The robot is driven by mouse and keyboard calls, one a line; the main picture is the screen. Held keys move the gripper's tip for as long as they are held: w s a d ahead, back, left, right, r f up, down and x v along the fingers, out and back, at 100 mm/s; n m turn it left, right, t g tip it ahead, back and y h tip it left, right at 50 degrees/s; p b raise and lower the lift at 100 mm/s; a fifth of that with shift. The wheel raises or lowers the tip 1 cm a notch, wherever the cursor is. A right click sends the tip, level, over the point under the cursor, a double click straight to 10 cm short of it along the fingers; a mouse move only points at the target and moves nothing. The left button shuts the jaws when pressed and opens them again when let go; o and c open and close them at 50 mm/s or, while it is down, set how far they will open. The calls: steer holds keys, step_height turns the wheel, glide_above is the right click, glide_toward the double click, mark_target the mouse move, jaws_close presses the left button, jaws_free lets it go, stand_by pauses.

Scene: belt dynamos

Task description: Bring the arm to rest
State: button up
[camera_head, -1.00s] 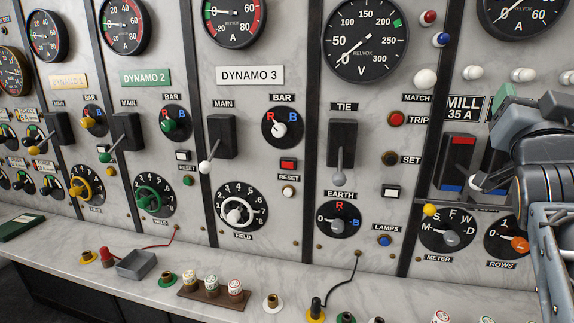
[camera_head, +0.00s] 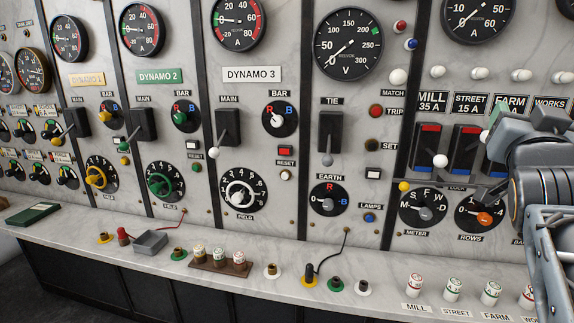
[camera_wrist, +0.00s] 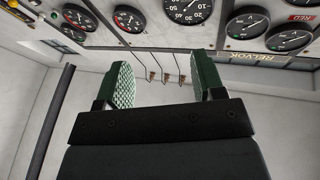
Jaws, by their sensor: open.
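My gripper (camera_wrist: 163,82) shows in the wrist view with its two green-padded fingers apart and nothing between them. Beyond the gap are wall gauges and several thin wires with brass ends, away from the fingers. In the head view my arm reaches in at the right edge, in front of the switchboard (camera_head: 300,100). There it covers part of the switches below the FARM and WORKS labels. A green finger pad shows at its upper left, and the rest of the gripper is hard to make out.
The MILL switch (camera_head: 428,150) and STREET switch (camera_head: 464,150) are just left of my arm. A marble ledge (camera_head: 215,290) runs below the board, with a grey tray (camera_head: 150,243), a brown rack (camera_head: 220,265), sockets and labelled plugs. A green book (camera_head: 32,213) lies at far left.

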step_height(320, 180, down, 23)
steer(key=w+a+n+g+y, duration=0.1)
steer(key=a+n+g+y, duration=0.15)
steer(key=g+y, duration=0.45)
steer(key=s+a+f+n+g+y, duration=0.2)
steer(key=s+a+f+g, duration=0.1)
steer(key=a+f, duration=0.6)
steer(key=s+a+f+n+g+y, duration=0.2)
steer(key=s+a+f+n+g, duration=0.1)
steer(key=a+f, duration=0.5)
step_height(320, 180, down, 2)
steer(key=shift+s+a+f+n+g+y, duration=0.1)
steer(key=shift+s+a+n+g+y, duration=0.3)
steer(key=shift+s+g, duration=0.45)
steer(key=shift+w, duration=0.1)
steer(key=shift+c, duration=0.3)
